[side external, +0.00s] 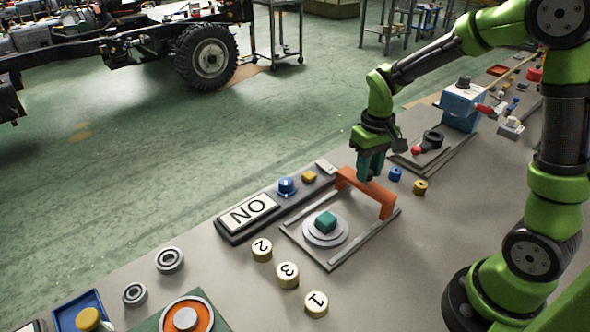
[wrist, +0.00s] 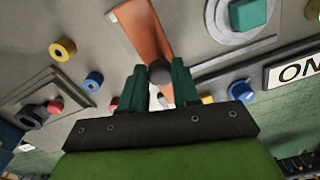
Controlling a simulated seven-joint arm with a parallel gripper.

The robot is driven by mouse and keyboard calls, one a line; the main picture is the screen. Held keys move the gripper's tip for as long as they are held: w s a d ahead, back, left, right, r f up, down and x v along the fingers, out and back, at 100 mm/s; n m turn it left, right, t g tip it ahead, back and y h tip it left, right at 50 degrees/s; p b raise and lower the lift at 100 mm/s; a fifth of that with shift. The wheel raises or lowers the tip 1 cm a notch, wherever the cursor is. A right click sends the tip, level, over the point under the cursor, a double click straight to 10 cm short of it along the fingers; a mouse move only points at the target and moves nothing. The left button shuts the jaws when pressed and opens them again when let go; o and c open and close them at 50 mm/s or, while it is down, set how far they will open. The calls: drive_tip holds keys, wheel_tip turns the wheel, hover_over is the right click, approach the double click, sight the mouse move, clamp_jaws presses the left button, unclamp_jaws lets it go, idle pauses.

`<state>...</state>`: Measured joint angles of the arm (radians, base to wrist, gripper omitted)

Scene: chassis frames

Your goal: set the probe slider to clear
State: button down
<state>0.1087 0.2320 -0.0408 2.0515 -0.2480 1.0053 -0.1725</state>
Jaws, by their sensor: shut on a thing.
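The probe slider looks to be the orange bridge (side external: 367,190) that spans a plate with two side rails (side external: 350,251). The bridge stands at the plate's right end, beside a grey round disc (side external: 340,239) with a green block (side external: 325,222) on it. The block is not under the bridge. My gripper (side external: 369,176) is at the top of the bridge. In the wrist view my gripper (wrist: 160,75) has its green fingers on either side of a dark round knob (wrist: 159,71) on the orange bridge (wrist: 143,28). The fingers partly hide the knob.
A lit sign (side external: 249,211) reads ON from the far side; a blue knob (side external: 286,186) and yellow button (side external: 309,176) share its strip. Numbered yellow discs (side external: 287,274) lie in front. Blue (side external: 395,174) and yellow (side external: 420,187) rings lie right of the bridge.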

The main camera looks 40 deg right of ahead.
drive_tip(key=shift+d, duration=0.35)
drive_tip(key=c, duration=1.2)
unclamp_jaws()
drive_tip(key=o, duration=0.4)
drive_tip(key=shift+a, duration=0.1)
wheel_tip(320, 180, up, 17)
drive_tip(key=s+a+t, duration=0.2)
drive_tip(key=s+a, duration=0.1)
drive_tip(key=s+a+f+t+y, duration=0.1)
drive_tip(key=s+a+t, duration=0.1)
drive_tip(key=s+a, duration=0.1)
drive_tip(key=s+a+f+m+t+y, duration=0.1)
drive_tip(key=s+a+t, duration=0.1)
drive_tip(key=s, duration=0.3)
drive_tip(key=shift+a+f+t, duration=0.25)
drive_tip(key=shift+a+t, duration=0.15)
drive_tip(key=shift+t, duration=0.2)
